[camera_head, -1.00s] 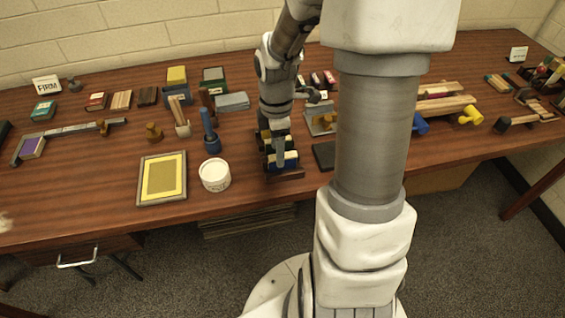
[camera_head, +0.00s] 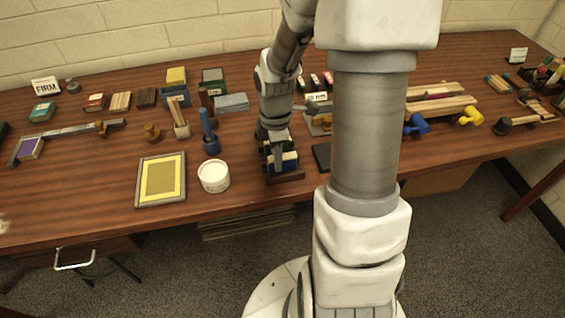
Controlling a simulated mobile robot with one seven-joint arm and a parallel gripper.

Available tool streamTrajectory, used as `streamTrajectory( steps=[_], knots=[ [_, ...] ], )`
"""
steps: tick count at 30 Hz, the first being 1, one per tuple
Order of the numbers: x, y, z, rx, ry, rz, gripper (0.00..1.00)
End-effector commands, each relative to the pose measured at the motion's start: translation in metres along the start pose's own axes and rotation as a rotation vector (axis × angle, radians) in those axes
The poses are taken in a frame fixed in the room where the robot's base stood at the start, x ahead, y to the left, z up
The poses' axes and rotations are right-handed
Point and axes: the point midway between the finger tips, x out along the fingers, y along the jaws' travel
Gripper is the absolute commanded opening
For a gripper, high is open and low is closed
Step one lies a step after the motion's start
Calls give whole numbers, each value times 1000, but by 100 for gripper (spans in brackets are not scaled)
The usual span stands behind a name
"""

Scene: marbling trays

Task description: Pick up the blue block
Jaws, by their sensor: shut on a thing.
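A small dark wooden holder (camera_head: 287,177) stands near the front edge of the table, with blue, black and cream pieces in it. The blue block (camera_head: 289,157) shows only in part there, with my gripper in front of it. My gripper (camera_head: 277,160) points down into the holder and is shut on a piece that appears to be the blue block. The fingertips and most of the gripped piece are hidden, and I cannot tell whether it is lifted clear.
A white tub (camera_head: 213,176) and a yellow framed panel (camera_head: 161,179) lie left of the holder. A dark flat block (camera_head: 322,156) lies to the right. My own arm column hides part of the table.

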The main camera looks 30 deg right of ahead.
Motion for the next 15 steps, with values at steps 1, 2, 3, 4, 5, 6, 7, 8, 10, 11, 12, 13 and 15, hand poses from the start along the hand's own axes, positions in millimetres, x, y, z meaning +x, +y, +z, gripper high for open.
streamTrajectory(
  steps=[1, 2, 3, 4, 5, 6, 7, 8, 10, 11, 12, 13, 15],
  knots=[
    [0, 0, 0, 0, 0, 1, 0],
    [0, 0, 0, 0, 0, 0, 0],
    [0, 0, 0, 0, 0, 1, 0],
    [0, 0, 0, 0, 0, 1, 0],
    [0, 0, 0, 0, 0, 1, 0],
    [-1, 0, 0, 0, 0, 1, 0],
    [-1, 0, 0, 0, 0, 1, 0],
    [-2, 0, 0, 0, 0, 1, 0],
    [-6, 0, 0, 0, 0, 2, 0],
    [-9, 0, 0, 1, 0, 2, 0],
    [-13, 1, 0, 1, 0, 2, 0],
    [-16, 1, 0, 1, 0, 3, 0],
    [-27, 1, 0, 1, -1, 4, 0]
  ],
)
